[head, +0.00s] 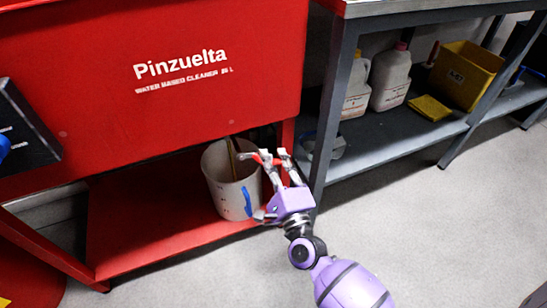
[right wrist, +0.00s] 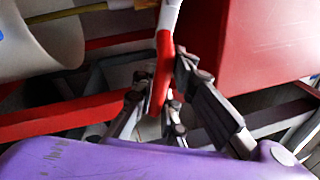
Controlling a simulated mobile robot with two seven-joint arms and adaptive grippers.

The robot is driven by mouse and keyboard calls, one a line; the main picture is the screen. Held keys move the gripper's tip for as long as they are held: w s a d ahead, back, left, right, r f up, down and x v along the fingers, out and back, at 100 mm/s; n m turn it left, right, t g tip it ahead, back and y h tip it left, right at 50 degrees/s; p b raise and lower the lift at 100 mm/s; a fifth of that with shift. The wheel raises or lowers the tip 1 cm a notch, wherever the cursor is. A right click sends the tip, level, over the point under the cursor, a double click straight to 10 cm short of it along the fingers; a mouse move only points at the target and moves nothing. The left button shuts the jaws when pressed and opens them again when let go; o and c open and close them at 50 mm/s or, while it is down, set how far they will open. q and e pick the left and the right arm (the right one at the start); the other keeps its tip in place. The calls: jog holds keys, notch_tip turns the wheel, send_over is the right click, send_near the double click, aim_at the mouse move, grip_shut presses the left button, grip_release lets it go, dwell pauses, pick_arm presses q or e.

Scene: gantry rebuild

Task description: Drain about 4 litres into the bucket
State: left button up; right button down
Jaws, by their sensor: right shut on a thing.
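The white bucket (head: 222,185) stands upright on the low red shelf under the red tank, with a blue grip at its side. Part of a white, rounded wall, apparently the bucket (right wrist: 40,45), shows at the upper left of the right wrist view. My right gripper (head: 273,157) is beside the bucket's right rim. It is shut on a red-ended handle (right wrist: 163,65), whose upper part is white. A brownish tube or stick (head: 233,158) reaches down at the bucket's mouth. The liquid level inside cannot be made out. My left gripper is out of view.
The red tank (head: 150,120) marked "Pinzuelta" overhangs the red shelf (head: 150,225). A grey bench leg (head: 330,120) is close to my right gripper. White jugs (head: 390,78) and a yellow bin (head: 465,75) stand on the bench's lower shelf. The front floor is clear.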

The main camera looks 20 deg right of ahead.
jog(key=shift+s+a+f+m+g+h+b, duration=0.2)
jog(key=shift+f+m, duration=0.25)
jog(key=shift+m, duration=0.4)
jog(key=shift+w+a+f+m+g+h+b, duration=0.15)
jog(key=shift+a+f+m+h+b, duration=0.15)
jog(key=shift+f+m, duration=0.35)
jog(key=shift+s+a+f+m+g+h+b, duration=0.15)
jog(key=shift+a+f+m, duration=0.15)
jog(key=shift+m, duration=0.7)
jog(key=shift+w, duration=0.1)
jog(key=c, duration=1.7)
grip_release()
jog(key=shift+c, duration=0.2)
jog(key=s+f, duration=0.1)
jog(key=s, duration=0.6)
jog(key=shift+s+a, duration=0.2)
jog(key=shift+a, duration=0.25)
